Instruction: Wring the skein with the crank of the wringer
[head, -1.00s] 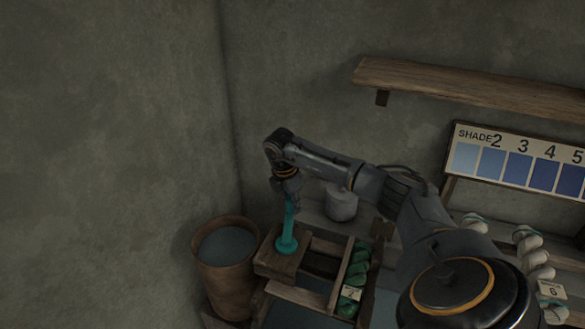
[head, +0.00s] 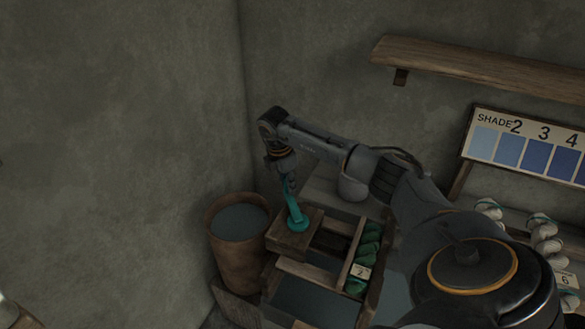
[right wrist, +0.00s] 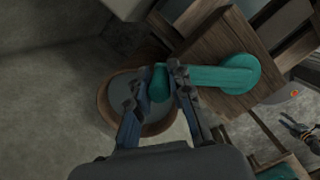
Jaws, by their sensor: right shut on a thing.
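The teal crank (head: 296,214) stands on a wooden block (head: 283,243) of the wooden frame. Its arm leans up and to the left from its round base. My right gripper (head: 285,174) is at the upper end of the crank. In the right wrist view the fingers (right wrist: 154,88) are shut on the teal handle (right wrist: 158,84), and the crank arm (right wrist: 210,77) runs right to its round hub. A dark green twisted skein (head: 366,246) with a small tag lies in the frame right of the crank. I see no skein on the crank itself.
A brown bucket (head: 238,262) of grey liquid stands close left of the block, below the gripper in the wrist view. Pale skeins (head: 545,232) hang at the right. A shade board (head: 530,148) and a shelf (head: 480,70) are on the back wall. Pliers (right wrist: 302,131) lie at the right.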

